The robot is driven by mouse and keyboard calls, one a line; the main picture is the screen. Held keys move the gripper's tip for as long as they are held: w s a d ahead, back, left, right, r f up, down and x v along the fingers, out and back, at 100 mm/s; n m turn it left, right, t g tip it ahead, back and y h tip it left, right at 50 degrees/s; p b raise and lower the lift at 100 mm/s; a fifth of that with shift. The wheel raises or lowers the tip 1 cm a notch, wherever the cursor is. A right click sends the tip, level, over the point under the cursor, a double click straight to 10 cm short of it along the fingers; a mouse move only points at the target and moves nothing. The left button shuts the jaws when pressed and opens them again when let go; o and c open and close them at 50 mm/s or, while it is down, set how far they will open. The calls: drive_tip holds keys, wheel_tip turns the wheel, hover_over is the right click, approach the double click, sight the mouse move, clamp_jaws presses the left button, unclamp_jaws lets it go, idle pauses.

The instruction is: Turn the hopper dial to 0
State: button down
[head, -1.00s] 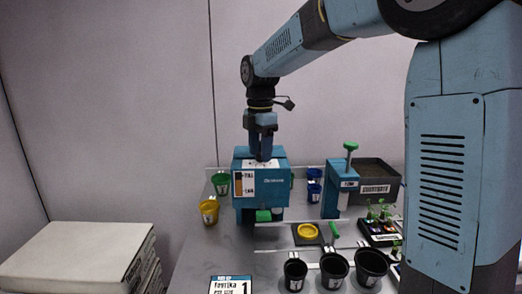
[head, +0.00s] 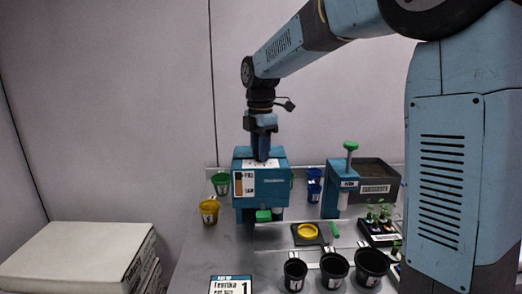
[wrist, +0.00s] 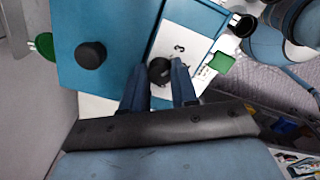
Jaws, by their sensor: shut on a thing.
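The blue hopper (head: 262,192) stands on the bench with a white dial plate on its top; the plate shows in the wrist view (wrist: 198,42) with a printed mark that looks like a 3. The black dial knob (wrist: 159,70) sits on that plate. My gripper (wrist: 161,76) points down over the hopper, shut on the dial knob with one finger on each side; it also shows in the head view (head: 262,158). The knob's pointer and most of the scale are hidden, so I cannot read the setting.
A second black knob (wrist: 90,55) is on the hopper's top. Green (head: 221,184) and yellow (head: 209,211) cups stand left of the hopper. A blue stand with a green top (head: 350,146), black pots (head: 334,268) and a seedling tray (head: 378,228) are to the right.

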drive_tip(key=shift+m, duration=0.3)
drive_tip(key=m, duration=0.3)
drive_tip(key=shift+m, duration=0.3)
drive_tip(key=m, duration=0.3)
drive_tip(key=shift+m, duration=0.3)
drive_tip(key=m, duration=0.7)
drive_tip(key=shift+r, duration=0.1)
drive_tip(key=m, duration=0.4)
drive_tip(key=shift+m, duration=0.4)
drive_tip(key=m, duration=0.4)
drive_tip(key=shift+m, duration=0.3)
drive_tip(key=c, duration=0.9)
unclamp_jaws()
